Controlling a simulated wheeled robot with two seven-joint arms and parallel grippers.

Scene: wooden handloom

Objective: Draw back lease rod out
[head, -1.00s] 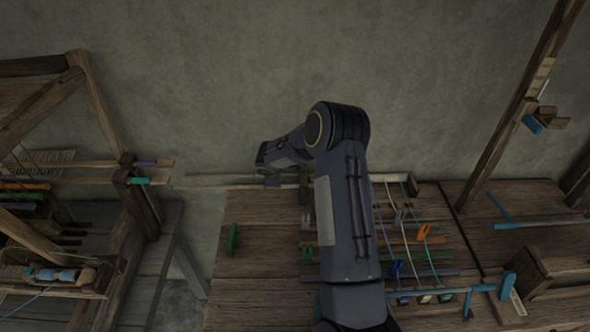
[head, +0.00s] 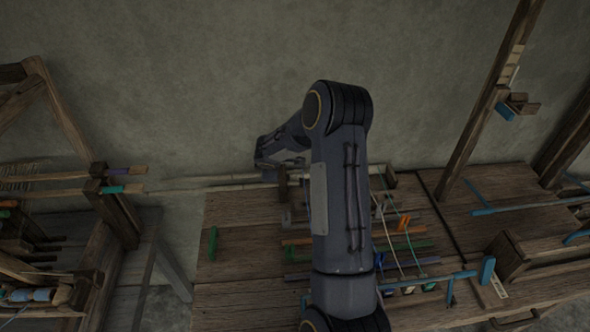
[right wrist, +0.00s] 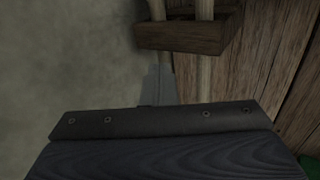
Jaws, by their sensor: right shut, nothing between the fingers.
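In the head view two pale lease rods stick out of the loom at the left. The farther rod, likely the back one, has a purple band (head: 120,171); the nearer has a teal band (head: 122,189). My right gripper (head: 268,172) is well to the right of their ends, by the wall above the bench's back edge. In the right wrist view its fingers (right wrist: 158,85) are shut and empty, just short of a wooden block (right wrist: 185,38) with two pale rods (right wrist: 205,10) at it. My left gripper is not in view.
The wooden bench (head: 240,215) carries pale rods along its back edge (head: 225,184), coloured rods and cords, and a green piece (head: 213,243). A gap separates it from the loom frame (head: 118,215). My arm hides the bench's middle. A post (head: 480,105) leans at the right.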

